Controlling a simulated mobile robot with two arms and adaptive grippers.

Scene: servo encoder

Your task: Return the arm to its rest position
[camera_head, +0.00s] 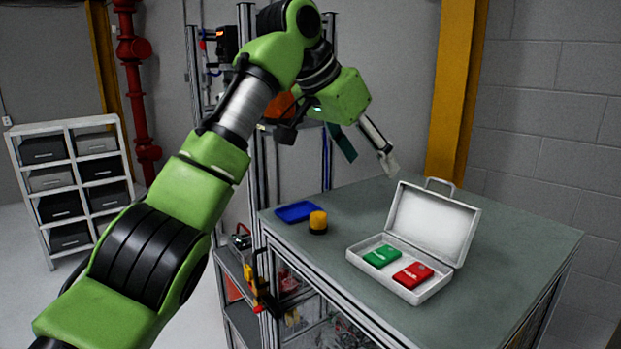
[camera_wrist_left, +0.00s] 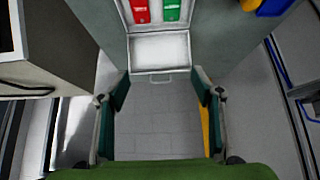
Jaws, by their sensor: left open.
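My left arm comes in from the left in the head view, and its left gripper (camera_head: 366,150) hangs in the air above the far part of the workbench (camera_head: 420,312). The gripper's two fingers stand wide apart with nothing between them, as the left wrist view (camera_wrist_left: 160,92) also shows. An open white case (camera_head: 437,222) stands on the bench, its lid raised. A green box (camera_head: 382,256) and a red box (camera_head: 412,275) lie side by side in it. My right gripper is in neither view.
A blue tray (camera_head: 298,211) and a yellow-and-black round object (camera_head: 318,222) sit at the bench's left corner. A yellow column (camera_head: 452,100) rises behind the bench. A white shelf with dark bins (camera_head: 72,180) and a red pipe (camera_head: 133,70) stand at the left. The bench front is clear.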

